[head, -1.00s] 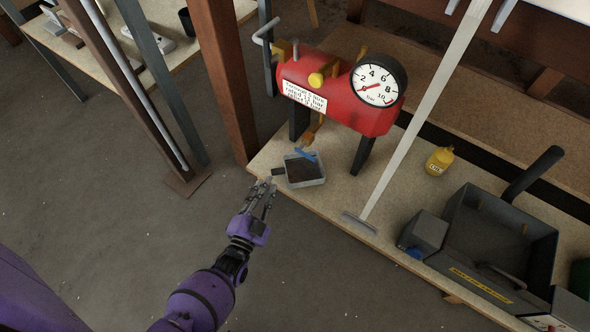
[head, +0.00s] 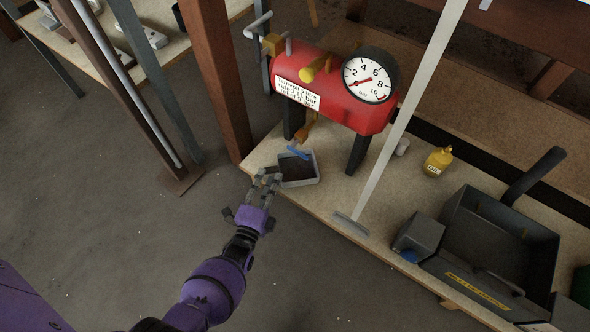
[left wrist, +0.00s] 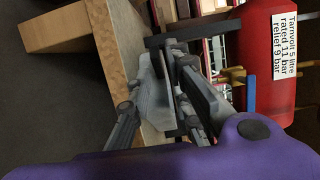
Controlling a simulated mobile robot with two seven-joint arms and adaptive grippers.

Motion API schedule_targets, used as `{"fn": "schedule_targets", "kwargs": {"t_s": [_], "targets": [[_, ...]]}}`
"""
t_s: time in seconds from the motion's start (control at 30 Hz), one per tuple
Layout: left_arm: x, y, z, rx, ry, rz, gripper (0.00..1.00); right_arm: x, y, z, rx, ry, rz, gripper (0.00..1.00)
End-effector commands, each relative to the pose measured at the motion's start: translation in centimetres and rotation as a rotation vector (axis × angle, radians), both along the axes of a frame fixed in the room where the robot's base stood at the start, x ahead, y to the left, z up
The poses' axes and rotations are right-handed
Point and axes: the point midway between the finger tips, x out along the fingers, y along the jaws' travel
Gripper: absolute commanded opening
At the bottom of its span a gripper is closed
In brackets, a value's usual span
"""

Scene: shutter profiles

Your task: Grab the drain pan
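The drain pan (head: 299,179) is a small grey square tray with a dark inside. It sits on the bench near its left front corner, under the red tank's outlet. My left gripper (head: 265,180) is at the pan's left side, where its short tab is, with its fingers apart. In the left wrist view the pale pan wall (left wrist: 155,100) shows between and beyond the spread fingers (left wrist: 160,120). The fingers partly hide the tab, and I cannot tell whether they touch it. My right gripper is not in view.
The red tank (head: 318,101) with a round gauge stands on dark legs above the pan, with a blue-handled valve (head: 299,153) over it. A pale pole (head: 400,120) stands to the right. A yellow bottle (head: 438,161) and dark bin (head: 495,245) are further right. A brown post (head: 218,85) rises at left.

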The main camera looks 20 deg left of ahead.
Motion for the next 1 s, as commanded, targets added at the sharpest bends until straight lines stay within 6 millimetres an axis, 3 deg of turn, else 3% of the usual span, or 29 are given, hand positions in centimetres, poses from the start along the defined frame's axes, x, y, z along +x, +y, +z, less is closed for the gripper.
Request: {"fn": "schedule_targets", "kwargs": {"t_s": [0.1, 0.33, 0.5, 1.0], "targets": [[1.7, 0.0, -0.2, 0.0, 0.001, 0.0, 0.19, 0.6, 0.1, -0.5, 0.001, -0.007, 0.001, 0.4], [2.0, 0.0, -0.1, 0.0, 0.002, 0.001, 0.19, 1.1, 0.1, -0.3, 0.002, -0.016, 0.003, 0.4], [2.0, 0.0, -0.1, -0.001, 0.002, 0.001, 0.0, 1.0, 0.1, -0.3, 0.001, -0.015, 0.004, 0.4], [2.0, 0.0, 0.1, -0.001, -0.001, 0.001, 0.0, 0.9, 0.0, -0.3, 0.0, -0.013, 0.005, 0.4]]}}
